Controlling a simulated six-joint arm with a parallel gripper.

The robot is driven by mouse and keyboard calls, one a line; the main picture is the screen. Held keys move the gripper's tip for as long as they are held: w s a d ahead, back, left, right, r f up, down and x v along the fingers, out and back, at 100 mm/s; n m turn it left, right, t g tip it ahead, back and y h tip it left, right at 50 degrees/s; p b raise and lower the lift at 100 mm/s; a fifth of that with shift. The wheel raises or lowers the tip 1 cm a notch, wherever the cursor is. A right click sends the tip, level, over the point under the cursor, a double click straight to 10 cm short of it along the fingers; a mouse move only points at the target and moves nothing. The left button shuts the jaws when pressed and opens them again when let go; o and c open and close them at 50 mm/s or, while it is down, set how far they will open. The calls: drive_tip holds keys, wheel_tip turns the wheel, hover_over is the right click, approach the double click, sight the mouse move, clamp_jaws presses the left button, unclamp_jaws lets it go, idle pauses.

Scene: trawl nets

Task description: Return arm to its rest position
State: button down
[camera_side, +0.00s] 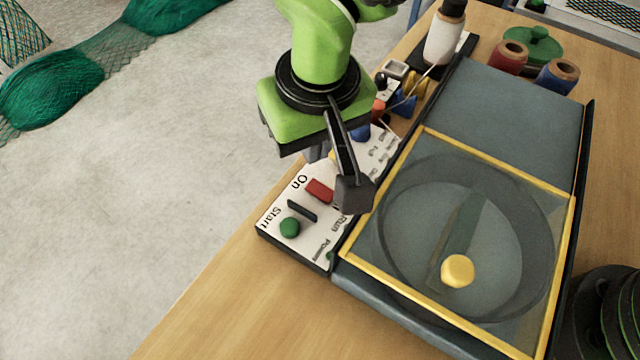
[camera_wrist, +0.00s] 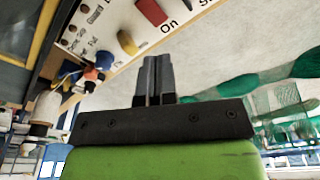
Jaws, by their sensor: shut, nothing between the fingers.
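My gripper (camera_side: 318,153) hangs beside and above the white control panel (camera_side: 268,217) in the side view, largely hidden under the green wrist and the dark camera bracket. In the wrist view its two grey fingers (camera_wrist: 158,62) are together, with nothing held between them. The panel's red switch (camera_side: 319,190), marked On, and green Start button (camera_side: 290,227) show below the gripper. The fingers look clear of the panel. The red switch (camera_wrist: 151,12) and a yellow knob (camera_wrist: 128,42) also show in the wrist view.
A machine with a yellow-framed clear lid (camera_side: 400,277) and yellow knob (camera_side: 457,270) stands right of the panel; the lid is down. Thread spools (camera_side: 508,57) and a white bottle-like spool (camera_side: 444,38) stand behind. Green nets (camera_side: 50,97) lie on the floor at left.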

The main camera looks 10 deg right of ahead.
drive_tip(key=shift+r, duration=0.1)
idle(0.4)
drive_tip(key=d+r+m+t+y, duration=0.2)
drive_tip(key=d+r+m, duration=0.1)
drive_tip(key=d+r, duration=1.45)
drive_tip(key=s+d+r+m+t, duration=0.2)
drive_tip(key=s+d+m+t, duration=0.1)
drive_tip(key=s+d, duration=0.9)
drive_tip(key=shift+s+d+r+m, duration=0.3)
drive_tip(key=shift+s+m, duration=0.2)
drive_tip(key=shift+s, duration=0.45)
drive_tip(key=shift+w, duration=0.1)
